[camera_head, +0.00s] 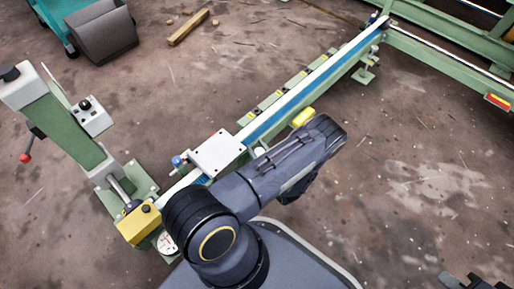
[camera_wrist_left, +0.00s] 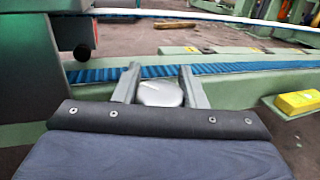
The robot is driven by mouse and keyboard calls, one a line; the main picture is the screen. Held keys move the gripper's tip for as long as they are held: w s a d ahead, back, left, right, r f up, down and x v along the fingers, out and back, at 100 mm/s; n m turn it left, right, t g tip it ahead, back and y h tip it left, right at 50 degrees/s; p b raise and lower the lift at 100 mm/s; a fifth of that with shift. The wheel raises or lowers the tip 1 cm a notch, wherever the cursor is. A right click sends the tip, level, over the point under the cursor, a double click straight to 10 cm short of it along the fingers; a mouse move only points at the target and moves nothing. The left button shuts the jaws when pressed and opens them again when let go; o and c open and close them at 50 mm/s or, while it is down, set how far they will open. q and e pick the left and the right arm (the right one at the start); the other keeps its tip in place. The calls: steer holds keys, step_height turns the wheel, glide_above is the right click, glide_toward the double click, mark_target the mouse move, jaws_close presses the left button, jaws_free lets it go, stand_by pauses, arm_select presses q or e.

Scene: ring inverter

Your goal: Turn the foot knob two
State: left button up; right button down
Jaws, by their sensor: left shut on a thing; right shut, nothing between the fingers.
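In the left wrist view a pale grey rounded knob (camera_wrist_left: 160,94) sits between the two fingers of my left gripper (camera_wrist_left: 160,88). The gripper is shut on it, just in front of the blue-topped green rail. I cannot read any number on the knob, so I cannot tell from a label that it is foot knob two. In the head view my left arm covers most of this spot. My right gripper (camera_head: 462,281) is only partly in view at the bottom right corner, shut and empty, over the floor.
The long green rail with its blue strip (camera_head: 300,92) runs to the upper right. A white plate (camera_head: 218,153) stands on it, left of my left arm. A yellow block (camera_wrist_left: 297,102) is right of the gripper. A control post (camera_head: 62,125) stands left. Floor on the right is mostly clear.

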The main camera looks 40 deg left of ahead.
arm_select(q)
steer(key=shift+w+d+m+t+h+p, duration=0.1)
steer(key=shift+m+t+h+p, duration=0.35)
steer(key=shift+m+t+h, duration=0.6)
steer(key=shift+w+d+m+t+h+p, duration=0.15)
steer(key=shift+m+t+h+p, duration=0.55)
steer(key=shift+t, duration=0.65)
steer(key=shift+w+d+m+t+h+p, duration=0.1)
steer(key=shift+m+t+h+p, duration=0.1)
steer(key=shift+m+t+h, duration=0.75)
arm_select(e)
steer(key=shift+r, duration=1.35)
arm_select(q)
steer(key=shift+t, duration=0.35)
steer(key=o, duration=1)
